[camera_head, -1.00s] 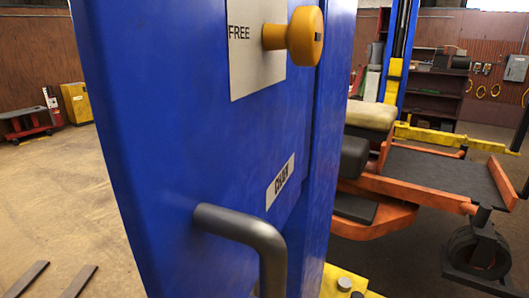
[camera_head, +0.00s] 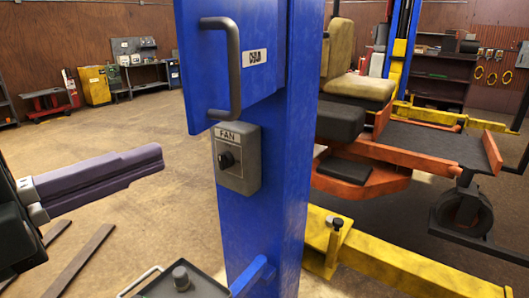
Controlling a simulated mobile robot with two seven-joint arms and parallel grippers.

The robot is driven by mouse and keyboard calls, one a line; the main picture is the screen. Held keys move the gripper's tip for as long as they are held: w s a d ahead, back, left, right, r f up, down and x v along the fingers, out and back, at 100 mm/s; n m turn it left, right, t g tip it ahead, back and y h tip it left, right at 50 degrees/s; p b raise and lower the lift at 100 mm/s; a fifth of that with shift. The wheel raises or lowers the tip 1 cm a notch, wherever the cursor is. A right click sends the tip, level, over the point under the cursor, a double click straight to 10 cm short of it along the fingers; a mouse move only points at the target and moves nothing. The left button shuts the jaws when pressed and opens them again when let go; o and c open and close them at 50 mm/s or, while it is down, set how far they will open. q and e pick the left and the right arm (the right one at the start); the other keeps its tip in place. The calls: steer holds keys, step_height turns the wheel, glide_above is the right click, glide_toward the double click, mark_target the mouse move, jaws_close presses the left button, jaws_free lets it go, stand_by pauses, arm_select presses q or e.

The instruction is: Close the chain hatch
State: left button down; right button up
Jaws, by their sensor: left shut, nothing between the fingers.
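The chain hatch (camera_head: 205,70) is a blue panel on the upper part of the blue lift post (camera_head: 285,180). It carries a dark grey bar handle (camera_head: 236,70) and a small white label (camera_head: 256,57) that is hard to read. Its lower left corner stands out past the post's left side; its top is cut off, and I cannot tell whether it sits flush. My left gripper (camera_head: 160,165) is shut and empty, left of the post and lower than the handle, apart from both. My right gripper is out of view.
A grey FAN switch box (camera_head: 238,160) sits on the post just under the hatch. A yellow lift arm (camera_head: 390,260) runs along the floor at right. An orange mower (camera_head: 370,180) stands behind it. The floor at left is largely clear.

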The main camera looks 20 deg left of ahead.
mark_target(193, 129)
arm_select(q)
steer(key=w+p, duration=0.1)
steer(key=w, duration=0.2)
steer(key=w+d+p, duration=0.1)
steer(key=w+p, duration=0.1)
steer(key=w, duration=0.1)
steer(key=w+d+p, duration=0.1)
steer(key=w+p, duration=0.1)
steer(key=w, duration=0.1)
steer(key=shift+w+d+r, duration=0.1)
steer(key=shift+w, duration=0.05)
steer(key=shift+a, duration=0.6)
